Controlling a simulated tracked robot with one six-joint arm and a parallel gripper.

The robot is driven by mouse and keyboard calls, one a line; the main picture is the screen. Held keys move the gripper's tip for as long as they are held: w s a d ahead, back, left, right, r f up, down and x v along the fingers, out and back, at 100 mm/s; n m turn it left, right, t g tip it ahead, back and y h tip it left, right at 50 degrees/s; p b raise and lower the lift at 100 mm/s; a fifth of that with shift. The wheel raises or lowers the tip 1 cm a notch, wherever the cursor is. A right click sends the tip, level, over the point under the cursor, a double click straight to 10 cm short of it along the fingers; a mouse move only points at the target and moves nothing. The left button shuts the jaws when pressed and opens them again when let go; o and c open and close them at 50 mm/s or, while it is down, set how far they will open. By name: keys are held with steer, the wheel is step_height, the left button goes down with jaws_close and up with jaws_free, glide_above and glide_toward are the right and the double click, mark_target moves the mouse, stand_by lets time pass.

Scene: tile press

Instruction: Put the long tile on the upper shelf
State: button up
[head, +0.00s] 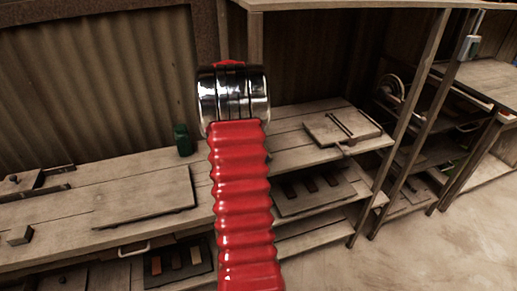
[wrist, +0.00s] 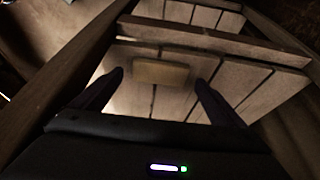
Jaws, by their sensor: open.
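In the wrist view, a tan oblong tile (wrist: 160,73), which looks like the long tile, lies on a planked wooden shelf (wrist: 185,100). My gripper (wrist: 159,79) is open, with one dark finger towards each end of the tile. I see gaps between the fingertips and the tile, and cannot tell the height between them. Another planked board (wrist: 190,12) shows beyond a wooden rail; I cannot tell if it is the upper shelf. In the head view, my red and chrome arm hides the gripper, and I cannot make out this tile there.
Wooden posts stand close on both sides in the wrist view. In the head view, a bench (head: 145,165) holds a dark green container (head: 182,139) and a flat board (head: 150,195). Small tiles (head: 310,184) lie on a lower shelf. Floor is clear at the right.

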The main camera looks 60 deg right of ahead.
steer(key=v, duration=1)
steer(key=shift+r, duration=0.1)
stand_by(0.5)
steer(key=shift+w, duration=0.1)
